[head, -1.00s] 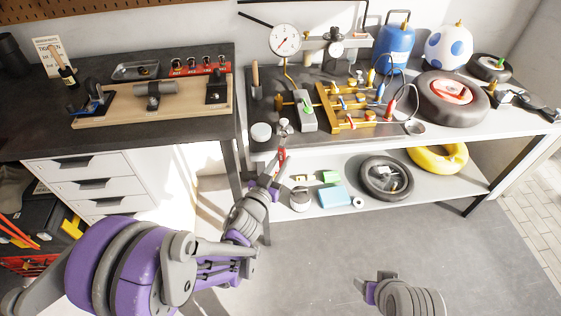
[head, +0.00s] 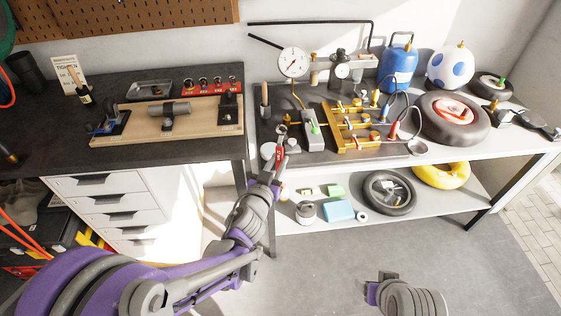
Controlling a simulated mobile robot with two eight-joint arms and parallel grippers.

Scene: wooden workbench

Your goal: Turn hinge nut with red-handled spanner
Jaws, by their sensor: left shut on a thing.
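The red-handled spanner (head: 280,153) is in my left gripper (head: 277,166), which is shut on its handle. The spanner points away from me, its grey head at the front edge of the right-hand bench, beside a white round pot (head: 268,151). I cannot tell whether it touches anything. A wooden board (head: 195,129) on the dark left bench carries a grey metal cylinder (head: 168,109), a black bracket (head: 229,101) at the right and black and blue hardware (head: 108,125) at the left. The hinge nut is too small to make out. My right arm's end shows low in the picture, its fingers unclear.
The right bench (head: 410,155) holds a dial gauge (head: 294,62), a brass manifold (head: 350,128), a blue gas bottle (head: 397,65) and a tyre (head: 453,119). A lower shelf holds a wheel (head: 389,193) and yellow ring (head: 441,174). White drawers (head: 105,205) stand left; grey floor is clear in front.

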